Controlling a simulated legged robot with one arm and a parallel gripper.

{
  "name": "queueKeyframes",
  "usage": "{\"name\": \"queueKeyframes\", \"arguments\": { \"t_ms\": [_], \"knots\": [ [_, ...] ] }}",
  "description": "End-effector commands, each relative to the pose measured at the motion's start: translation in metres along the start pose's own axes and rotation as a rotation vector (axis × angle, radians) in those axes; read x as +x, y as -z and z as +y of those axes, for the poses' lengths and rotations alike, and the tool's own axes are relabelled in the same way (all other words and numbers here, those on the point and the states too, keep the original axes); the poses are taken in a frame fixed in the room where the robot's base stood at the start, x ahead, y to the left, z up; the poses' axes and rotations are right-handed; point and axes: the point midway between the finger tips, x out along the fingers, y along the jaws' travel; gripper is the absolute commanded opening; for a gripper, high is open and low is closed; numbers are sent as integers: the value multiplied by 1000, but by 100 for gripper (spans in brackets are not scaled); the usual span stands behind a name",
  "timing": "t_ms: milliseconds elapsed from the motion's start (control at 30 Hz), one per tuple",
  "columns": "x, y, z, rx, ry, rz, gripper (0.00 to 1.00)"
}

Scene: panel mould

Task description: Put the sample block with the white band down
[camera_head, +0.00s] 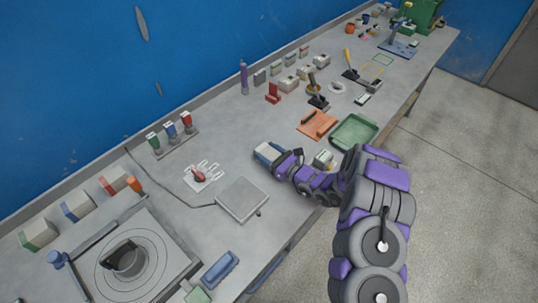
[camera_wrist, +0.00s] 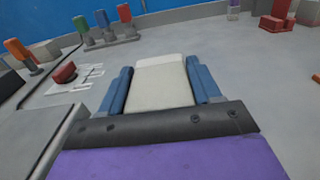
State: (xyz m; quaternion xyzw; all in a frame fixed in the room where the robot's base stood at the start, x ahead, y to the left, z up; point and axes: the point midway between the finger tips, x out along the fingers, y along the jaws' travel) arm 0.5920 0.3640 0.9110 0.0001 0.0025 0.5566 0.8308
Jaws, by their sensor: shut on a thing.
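My gripper (camera_head: 268,154) is over the grey bench, a little beyond the square grey plate. In the wrist view its two blue fingers (camera_wrist: 160,88) are shut on a pale cream block (camera_wrist: 158,92), one on each side. The far end of the block is whiter, which may be the white band. In the head view only a small pale part of the block (camera_head: 266,151) shows between the fingers. I cannot tell whether the block touches the bench.
An orange tray (camera_head: 318,123) and a green tray (camera_head: 346,143) lie right. Small blocks (camera_head: 289,84) line the back. Bare bench lies behind the gripper.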

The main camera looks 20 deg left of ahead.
Motion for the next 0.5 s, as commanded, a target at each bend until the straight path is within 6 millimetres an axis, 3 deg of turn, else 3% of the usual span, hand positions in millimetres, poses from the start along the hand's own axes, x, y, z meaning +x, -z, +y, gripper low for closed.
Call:
{"name": "queueKeyframes", "arguments": {
  "t_ms": [200, 233, 500],
  "knots": [
    [-4, 1, -2, 1, 2, -3, 19],
    [-4, 1, -3, 1, 2, -3, 66],
    [-2, 1, -2, -1, 2, -2, 88]
  ]
}}
